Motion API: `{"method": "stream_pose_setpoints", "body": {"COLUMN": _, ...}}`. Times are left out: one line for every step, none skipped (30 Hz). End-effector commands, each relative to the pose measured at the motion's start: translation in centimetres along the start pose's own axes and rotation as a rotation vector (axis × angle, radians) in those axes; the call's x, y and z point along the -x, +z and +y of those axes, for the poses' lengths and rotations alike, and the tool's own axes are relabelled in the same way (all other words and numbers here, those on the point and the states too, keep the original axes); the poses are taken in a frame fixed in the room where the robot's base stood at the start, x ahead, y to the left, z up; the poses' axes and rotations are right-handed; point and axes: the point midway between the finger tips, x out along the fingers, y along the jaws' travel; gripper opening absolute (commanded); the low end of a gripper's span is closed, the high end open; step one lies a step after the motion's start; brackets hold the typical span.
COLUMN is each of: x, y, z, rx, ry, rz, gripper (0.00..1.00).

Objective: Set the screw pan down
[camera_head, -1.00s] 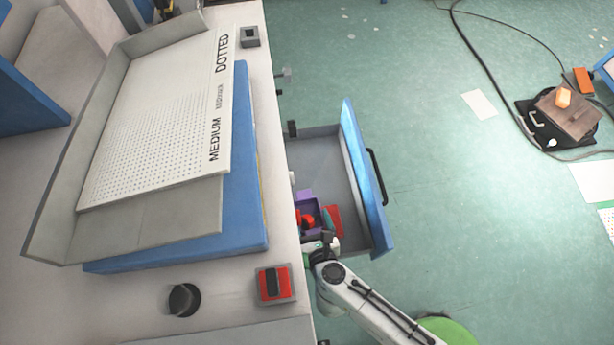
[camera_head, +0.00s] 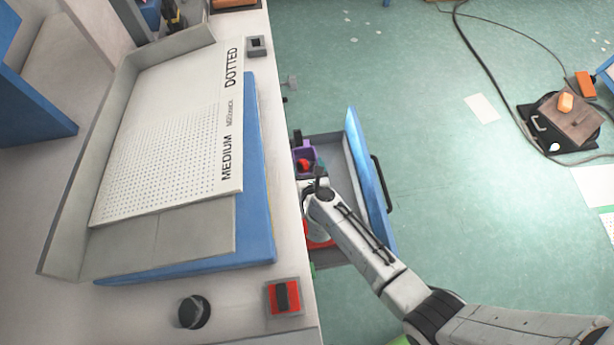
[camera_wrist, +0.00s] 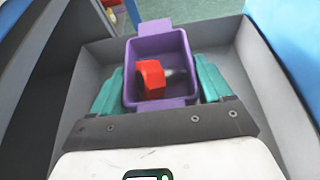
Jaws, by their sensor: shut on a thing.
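The screw pan (camera_wrist: 176,49) is a small purple open box with a tab at its far and near ends. A red object (camera_wrist: 151,78) with a grey tip lies in it. My gripper (camera_wrist: 161,86) has its two green fingers shut on the pan's left and right sides. In the head view the pan (camera_head: 311,153) is inside the outline of the open grey drawer (camera_head: 334,145), toward its far end. My gripper (camera_head: 314,172) is mostly hidden by my arm there. I cannot tell whether the pan touches the drawer floor.
The drawer has a blue front (camera_head: 367,175) with a black handle (camera_head: 381,184). A red item (camera_head: 319,245) lies near the drawer's near end, partly behind my arm. The bench edge runs along the drawer's left side.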

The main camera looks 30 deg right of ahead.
Motion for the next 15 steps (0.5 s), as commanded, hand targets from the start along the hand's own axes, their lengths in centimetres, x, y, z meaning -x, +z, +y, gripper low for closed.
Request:
{"method": "stream_pose_setpoints", "body": {"x": -0.2, "y": -1.1, "z": 0.0, "rx": 0.004, "ry": 0.001, "rz": 0.003, "gripper": 0.48}}
{"method": "stream_pose_setpoints", "body": {"x": -0.3, "y": -1.2, "z": 0.0, "rx": 0.003, "ry": 0.001, "rz": 0.003, "gripper": 0.48}}
{"method": "stream_pose_setpoints", "body": {"x": -0.4, "y": -1.6, "z": 0.0, "rx": 0.002, "ry": 0.001, "rz": 0.003, "gripper": 0.48}}
{"method": "stream_pose_setpoints", "body": {"x": -0.5, "y": -1.7, "z": 0.0, "rx": 0.003, "ry": 0.001, "rz": 0.003, "gripper": 0.48}}
{"method": "stream_pose_setpoints", "body": {"x": -0.5, "y": -1.9, "z": 0.0, "rx": 0.003, "ry": 0.001, "rz": 0.003, "gripper": 0.48}}
{"method": "stream_pose_setpoints", "body": {"x": -0.6, "y": -1.9, "z": 0.0, "rx": 0.003, "ry": 0.001, "rz": 0.003, "gripper": 0.48}}
{"method": "stream_pose_setpoints", "body": {"x": -0.6, "y": -2.0, "z": 0.0, "rx": 0.003, "ry": 0.001, "rz": 0.002, "gripper": 0.48}}
{"method": "stream_pose_setpoints", "body": {"x": -0.6, "y": -2.1, "z": 0.0, "rx": 0.002, "ry": 0.001, "rz": 0.002, "gripper": 0.48}}
{"method": "stream_pose_setpoints", "body": {"x": -0.7, "y": -2.3, "z": 0.0, "rx": 0.002, "ry": 0.001, "rz": 0.003, "gripper": 0.48}}
{"method": "stream_pose_setpoints", "body": {"x": -0.9, "y": -2.6, "z": 0.0, "rx": 0.002, "ry": 0.001, "rz": 0.003, "gripper": 0.48}}
{"method": "stream_pose_setpoints", "body": {"x": -1.0, "y": -3.0, "z": 0.0, "rx": 0.003, "ry": 0.001, "rz": 0.003, "gripper": 0.48}}
{"method": "stream_pose_setpoints", "body": {"x": -1.3, "y": -3.7, "z": 0.0, "rx": 0.003, "ry": 0.001, "rz": 0.002, "gripper": 0.48}}
{"method": "stream_pose_setpoints", "body": {"x": -1.5, "y": -4.2, "z": 0.1, "rx": 0.004, "ry": 0.001, "rz": 0.003, "gripper": 0.48}}
{"method": "stream_pose_setpoints", "body": {"x": -1.7, "y": -4.7, "z": 0.1, "rx": 0.004, "ry": 0.002, "rz": 0.003, "gripper": 0.48}}
{"method": "stream_pose_setpoints", "body": {"x": -1.9, "y": -5.2, "z": 0.1, "rx": 0.004, "ry": 0.002, "rz": 0.002, "gripper": 0.48}}
